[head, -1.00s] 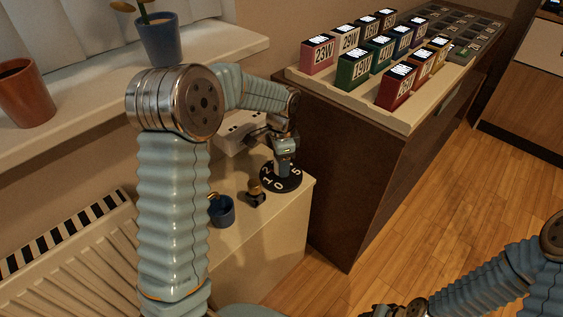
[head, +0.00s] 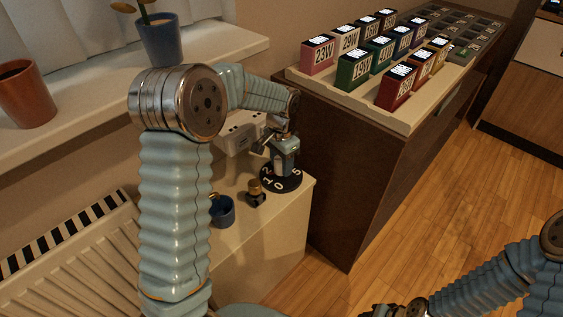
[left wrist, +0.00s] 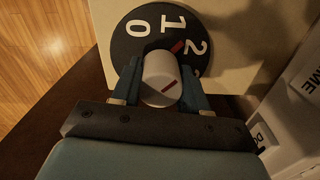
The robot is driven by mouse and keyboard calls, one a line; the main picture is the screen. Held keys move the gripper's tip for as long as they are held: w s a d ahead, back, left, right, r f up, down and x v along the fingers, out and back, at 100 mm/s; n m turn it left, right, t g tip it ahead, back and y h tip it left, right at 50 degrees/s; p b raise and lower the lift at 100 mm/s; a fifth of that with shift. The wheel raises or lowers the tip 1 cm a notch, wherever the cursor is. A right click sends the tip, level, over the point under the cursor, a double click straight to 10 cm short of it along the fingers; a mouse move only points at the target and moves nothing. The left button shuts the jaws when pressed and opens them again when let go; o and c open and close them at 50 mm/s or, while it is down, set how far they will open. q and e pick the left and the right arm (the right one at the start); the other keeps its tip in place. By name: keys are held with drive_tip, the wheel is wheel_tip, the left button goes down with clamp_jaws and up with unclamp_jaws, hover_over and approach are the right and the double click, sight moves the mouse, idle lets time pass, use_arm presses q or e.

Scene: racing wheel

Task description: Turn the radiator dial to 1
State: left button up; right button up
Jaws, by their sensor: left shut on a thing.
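The radiator dial is a black disc (head: 281,187) with white numbers, lying on a pale cabinet top. In the left wrist view the disc (left wrist: 129,48) shows 0, 1 and 2, and a white knob (left wrist: 158,68) stands at its middle. Part of the disc is hidden behind the gripper. My right gripper (head: 396,311) is cut off at the bottom edge.
A blue cup (head: 222,212) and a small dark object with a brass top (head: 255,192) stand near the disc. A white box (head: 240,132) is behind the gripper. A ribbed radiator (head: 75,262) is at lower left.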

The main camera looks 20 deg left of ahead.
use_arm(q)
drive_tip(key=n, duration=0.5)
idle(0.5)
drive_tip(key=o, duration=1.1)
drive_tip(key=shift+c, duration=0.2)
wheel_tip(320, 180, up, 14)
drive_tip(key=shift+p, duration=0.45)
drive_tip(key=shift+f, duration=0.15)
